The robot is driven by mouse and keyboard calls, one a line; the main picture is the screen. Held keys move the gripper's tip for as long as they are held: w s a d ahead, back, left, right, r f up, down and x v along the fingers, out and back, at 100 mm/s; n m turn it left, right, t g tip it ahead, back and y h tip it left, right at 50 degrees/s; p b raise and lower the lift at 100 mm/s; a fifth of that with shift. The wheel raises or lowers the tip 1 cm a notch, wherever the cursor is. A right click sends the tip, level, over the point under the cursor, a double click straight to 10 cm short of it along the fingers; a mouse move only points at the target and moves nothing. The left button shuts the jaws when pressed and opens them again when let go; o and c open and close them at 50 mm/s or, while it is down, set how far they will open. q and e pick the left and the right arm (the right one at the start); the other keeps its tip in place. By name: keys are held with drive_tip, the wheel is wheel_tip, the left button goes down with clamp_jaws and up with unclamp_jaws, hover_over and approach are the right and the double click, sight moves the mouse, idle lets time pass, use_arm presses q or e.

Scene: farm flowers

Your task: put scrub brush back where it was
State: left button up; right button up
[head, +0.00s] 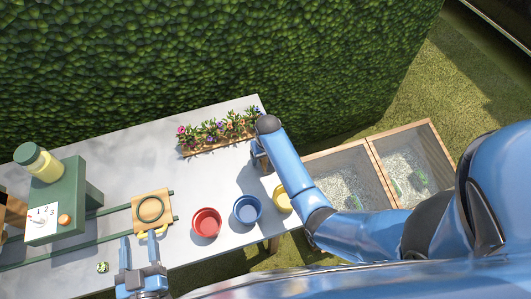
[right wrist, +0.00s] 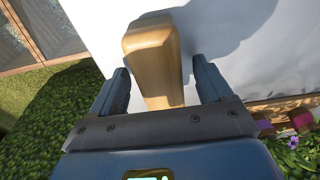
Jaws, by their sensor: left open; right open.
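A tan wooden block-shaped piece (right wrist: 152,62), which looks like the scrub brush, lies between the fingers of my right gripper (right wrist: 160,68) in the right wrist view. The fingers are open, with a gap on each side of the piece. Any bristles are hidden. In the head view my right gripper (head: 261,158) is at the table's right edge, mostly hidden by its arm, and the brush cannot be made out there. My left gripper (head: 140,243) is open and empty at the table's front, just below a wooden board.
The grey table (head: 120,150) holds a flower planter (head: 215,148), red bowl (head: 206,223), blue bowl (head: 247,210), yellow bowl (head: 282,199), wooden board with a ring (head: 140,195) and green machine (head: 66,195). Gravel-filled wooden boxes (head: 345,152) stand right. A hedge (head: 200,60) is behind.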

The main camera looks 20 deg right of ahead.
wheel_tip(320, 180, up, 12)
drive_tip(key=s, duration=0.1)
drive_tip(key=t, duration=0.3)
hover_over(266, 159)
drive_tip(key=s+d, duration=0.2)
drive_tip(key=s, duration=0.1)
drive_tip(key=f, duration=0.5)
drive_tip(key=shift+w+a+f, duration=0.2)
drive_tip(key=shift+f, duration=0.1)
drive_tip(key=s+t, duration=0.1)
drive_tip(key=s+d+f+t, duration=0.1)
drive_tip(key=s, duration=0.1)
drive_tip(key=s+t, duration=0.2)
drive_tip(key=shift+s+d+f+y, duration=0.2)
drive_tip(key=shift+d+y, duration=0.1)
drive_tip(key=shift+d, duration=0.1)
drive_tip(key=s+d+r+t, duration=0.2)
drive_tip(key=s+r+t, duration=0.7)
drive_tip(key=s+r, duration=0.7)
drive_tip(key=shift+s+d+r, duration=0.2)
drive_tip(key=shift+s+d, duration=0.1)
drive_tip(key=shift+s, duration=0.05)
drive_tip(key=shift+b, duration=0.3)
wheel_tip(266, 159, down, 3)
drive_tip(key=b, duration=0.2)
drive_tip(key=shift+b, duration=0.4)
